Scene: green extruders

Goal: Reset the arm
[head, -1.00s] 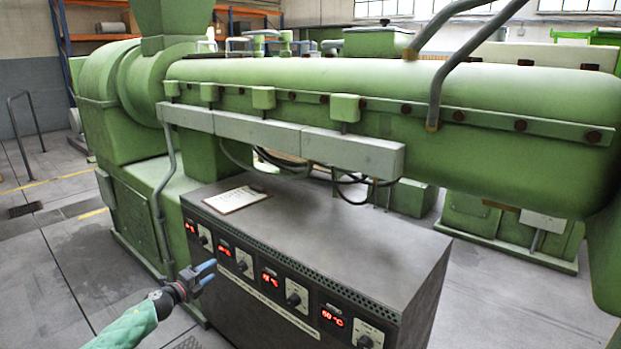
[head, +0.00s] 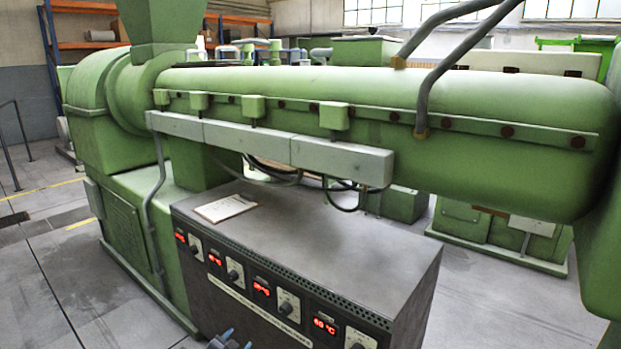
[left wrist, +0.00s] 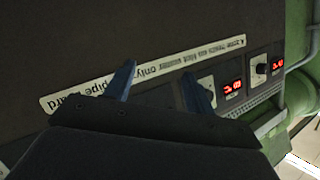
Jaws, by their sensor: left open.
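My left gripper (head: 229,341) shows only its blue fingertips at the bottom edge of the head view, in front of the dark control cabinet (head: 330,235). In the left wrist view the gripper (left wrist: 158,84) has its two blue fingers apart with nothing between them. Behind them lies the cabinet's front with a white label strip (left wrist: 75,97). Whether the fingers touch the panel I cannot tell. The rest of my left arm is out of the head view. My right gripper is not in view.
The cabinet front has several knobs (head: 288,307) and red displays (head: 325,326). A clipboard (head: 225,207) lies on its top. The large green extruder barrel (head: 380,95) runs above and behind. Open floor (head: 60,295) is at left.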

